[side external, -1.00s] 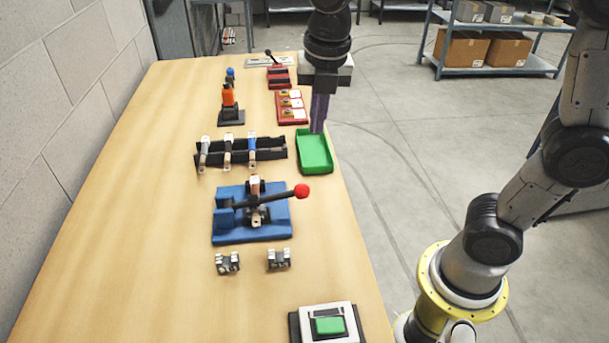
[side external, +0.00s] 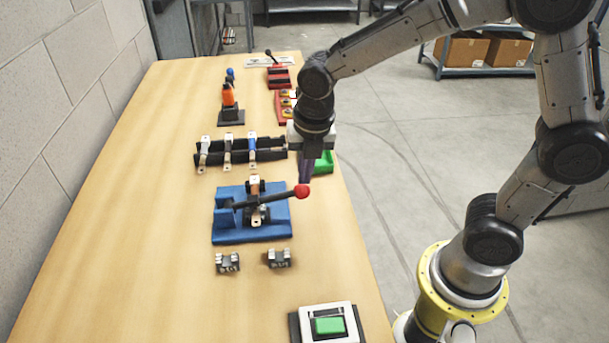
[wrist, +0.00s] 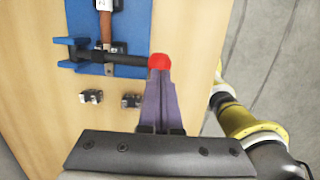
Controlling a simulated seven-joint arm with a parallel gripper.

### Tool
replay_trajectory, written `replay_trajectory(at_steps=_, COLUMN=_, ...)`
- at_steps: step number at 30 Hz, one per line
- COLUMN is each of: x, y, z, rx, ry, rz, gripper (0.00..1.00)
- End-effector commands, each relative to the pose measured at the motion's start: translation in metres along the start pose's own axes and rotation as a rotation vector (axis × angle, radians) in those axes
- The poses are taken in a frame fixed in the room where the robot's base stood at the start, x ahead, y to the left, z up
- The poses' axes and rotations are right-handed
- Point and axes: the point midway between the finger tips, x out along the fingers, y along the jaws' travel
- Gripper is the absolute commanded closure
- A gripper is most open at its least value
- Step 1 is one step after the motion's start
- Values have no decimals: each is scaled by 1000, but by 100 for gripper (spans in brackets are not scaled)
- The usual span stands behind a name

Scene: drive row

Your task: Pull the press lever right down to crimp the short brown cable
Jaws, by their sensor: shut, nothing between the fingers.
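The blue press (side external: 228,234) stands on the table, and the wrist view shows it at top left (wrist: 125,17). Its black lever (side external: 278,199) lies across it, tilted slightly up to the right and ending in a red knob (side external: 302,191). The knob also shows in the wrist view (wrist: 159,62), at my fingertips. A brown cable (wrist: 105,27) with a metal lug lies in the press, partly under the lever. My gripper (side external: 304,182) is shut and empty, pointing down just behind or above the knob. I cannot tell whether it touches it.
Two small metal-and-black blocks (side external: 228,262) (side external: 279,258) sit in front of the press. A black rack of cables (side external: 270,154) stands behind it, with a green tray (side external: 323,162) beside it, partly hidden by my arm. A green button box (side external: 329,325) is at the front.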

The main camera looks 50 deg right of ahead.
Motion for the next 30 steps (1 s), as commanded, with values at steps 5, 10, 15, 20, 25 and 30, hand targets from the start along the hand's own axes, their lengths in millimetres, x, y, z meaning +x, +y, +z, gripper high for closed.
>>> replay_trajectory(at_steps=5, x=12, y=0, z=0, rx=0, ry=1, rz=-1, gripper=100)
replay_trajectory(at_steps=10, x=13, y=0, z=0, rx=0, ry=0, rz=0, gripper=100)
replay_trajectory(at_steps=15, x=13, y=0, z=0, rx=0, ry=0, rz=0, gripper=100)
replay_trajectory(at_steps=20, x=29, y=-9, z=-3, rx=1, ry=3, rz=-5, gripper=100)
replay_trajectory(at_steps=25, x=47, y=-16, z=-6, rx=1, ry=2, rz=-4, gripper=100)
replay_trajectory(at_steps=30, x=51, y=-18, z=-6, rx=0, ry=5, rz=-10, gripper=100)
